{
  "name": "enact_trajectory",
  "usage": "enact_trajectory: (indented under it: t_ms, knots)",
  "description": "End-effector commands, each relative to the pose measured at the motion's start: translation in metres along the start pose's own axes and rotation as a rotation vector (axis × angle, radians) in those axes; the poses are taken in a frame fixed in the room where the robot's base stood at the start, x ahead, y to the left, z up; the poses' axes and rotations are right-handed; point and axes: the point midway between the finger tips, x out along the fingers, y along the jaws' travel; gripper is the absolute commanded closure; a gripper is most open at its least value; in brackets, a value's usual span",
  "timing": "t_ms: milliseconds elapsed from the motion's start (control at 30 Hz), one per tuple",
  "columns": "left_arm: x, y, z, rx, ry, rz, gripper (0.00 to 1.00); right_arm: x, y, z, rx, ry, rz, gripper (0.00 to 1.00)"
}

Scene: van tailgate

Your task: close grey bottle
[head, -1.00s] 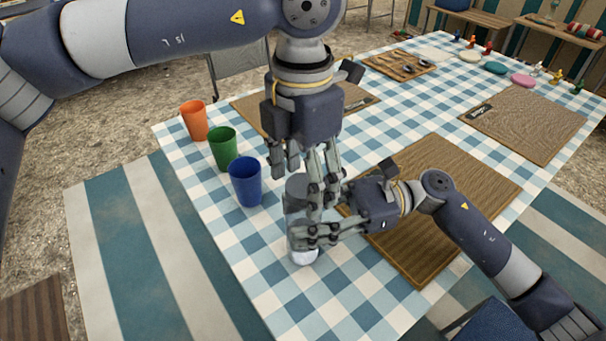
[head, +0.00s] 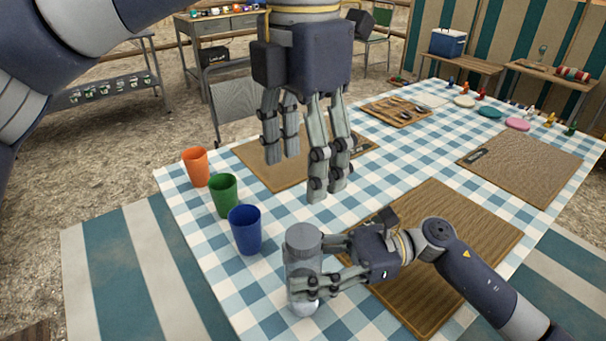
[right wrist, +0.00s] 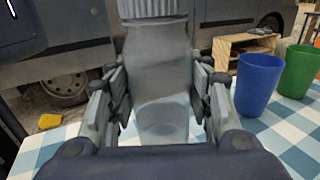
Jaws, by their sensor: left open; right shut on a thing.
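The grey bottle (head: 303,262) stands upright near the front edge of the checked table, with a grey cap (head: 303,238) on its top. Its clear body also shows in the right wrist view (right wrist: 158,75), with the ribbed cap at the top edge of that picture. My right gripper (head: 318,272) is shut around the bottle's body from the right. My left gripper (head: 300,165) is open and empty, above and apart from the cap, fingers pointing down. Whether the cap is fully tight cannot be told.
Blue (head: 246,229), green (head: 223,195) and orange (head: 196,167) cups stand in a row left of the bottle. A brown placemat (head: 450,235) lies to its right. A wooden tray (head: 397,110), plates and small figures are farther back.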

Motion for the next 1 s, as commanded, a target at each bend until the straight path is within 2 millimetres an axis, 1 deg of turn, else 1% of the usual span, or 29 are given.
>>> enact_trajectory:
  t_ms: [233, 267, 300, 333, 367, 667, 767, 867, 967, 1000]
  knots:
    - [-0.001, 0.000, 0.000, 0.000, 0.000, 0.000, 0.37, 0.000, 0.000, -0.001, 0.001, 0.002, 0.000, 1.00]
    - [-0.001, 0.000, 0.000, 0.000, 0.000, 0.000, 0.37, 0.000, 0.000, -0.001, 0.001, 0.002, 0.000, 0.49]
    - [-0.001, 0.000, 0.000, 0.000, 0.000, 0.000, 0.37, 0.000, 0.000, -0.001, 0.001, 0.002, 0.000, 0.40]
    - [-0.001, 0.000, 0.000, 0.000, 0.000, 0.001, 0.37, 0.000, 0.000, -0.001, 0.001, 0.002, 0.000, 0.33]
    - [-0.001, 0.000, 0.000, 0.000, 0.000, 0.000, 0.37, 0.000, 0.000, -0.001, 0.001, 0.002, 0.000, 0.30]
    - [0.000, 0.000, 0.000, 0.000, 0.000, 0.000, 0.37, 0.000, 0.000, 0.000, 0.000, 0.001, 0.000, 0.30]
    - [-0.001, 0.000, 0.000, 0.000, 0.000, 0.000, 0.37, -0.004, 0.000, 0.000, 0.001, 0.001, -0.001, 0.30]
    - [0.000, 0.000, 0.000, 0.000, 0.000, 0.000, 0.37, -0.015, -0.001, -0.002, 0.003, 0.003, -0.003, 0.30]
    - [0.000, 0.000, 0.000, 0.000, 0.000, 0.000, 0.37, -0.034, -0.001, -0.001, 0.003, 0.003, -0.004, 0.30]
    - [0.000, 0.000, 0.000, 0.000, 0.000, 0.000, 0.37, -0.043, -0.001, -0.002, 0.003, 0.004, -0.005, 0.30]
